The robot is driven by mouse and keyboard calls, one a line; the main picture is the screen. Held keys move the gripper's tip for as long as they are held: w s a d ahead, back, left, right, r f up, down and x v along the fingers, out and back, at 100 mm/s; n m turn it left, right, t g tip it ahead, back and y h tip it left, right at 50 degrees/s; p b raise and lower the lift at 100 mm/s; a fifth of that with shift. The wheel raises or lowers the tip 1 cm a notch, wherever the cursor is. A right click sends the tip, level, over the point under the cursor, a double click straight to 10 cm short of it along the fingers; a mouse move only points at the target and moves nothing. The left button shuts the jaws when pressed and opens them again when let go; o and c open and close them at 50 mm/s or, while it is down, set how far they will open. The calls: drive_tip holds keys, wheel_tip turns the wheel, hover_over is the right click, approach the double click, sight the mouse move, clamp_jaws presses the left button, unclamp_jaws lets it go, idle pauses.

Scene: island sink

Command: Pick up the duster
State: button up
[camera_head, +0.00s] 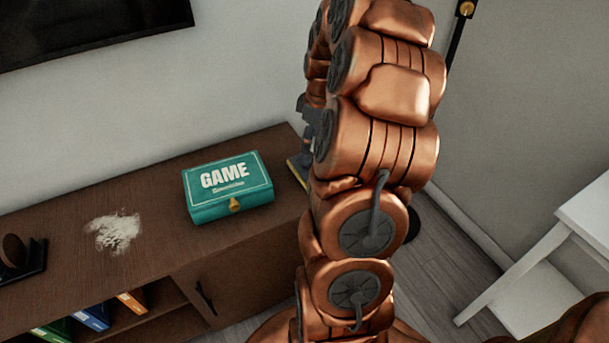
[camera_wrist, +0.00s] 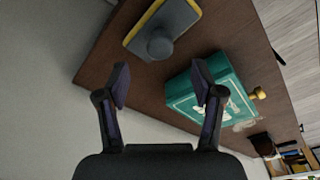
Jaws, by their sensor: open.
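The duster (camera_wrist: 178,22) is a flat grey block with a yellow edge and a round grey knob on top. In the wrist view it lies near the end of the brown cabinet top, beyond my fingertips. In the head view only a yellow edge of it (camera_head: 297,172) shows, the rest hidden behind my arm. My gripper (camera_wrist: 161,82) is open and empty, its two dark fingers spread apart. The duster is ahead of the fingers, apart from them and not between them.
White powder (camera_head: 114,232) lies farther left. A wall runs behind the cabinet. A white table (camera_head: 585,215) stands right.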

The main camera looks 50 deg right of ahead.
sight(305, 155)
drive_tip(key=shift+d+f, duration=0.15)
drive_tip(key=shift+f, duration=0.55)
drive_tip(key=shift+w+a+f, duration=0.15)
drive_tip(key=shift+w+f, duration=0.05)
drive_tip(key=shift+f, duration=0.85)
drive_tip(key=shift+w+a+f, duration=0.1)
drive_tip(key=shift+w+f, duration=0.15)
drive_tip(key=shift+f, duration=0.8)
drive_tip(key=shift+w+a+f, duration=0.15)
drive_tip(key=shift+w+f, duration=0.05)
drive_tip(key=shift+f, duration=0.85)
clamp_jaws()
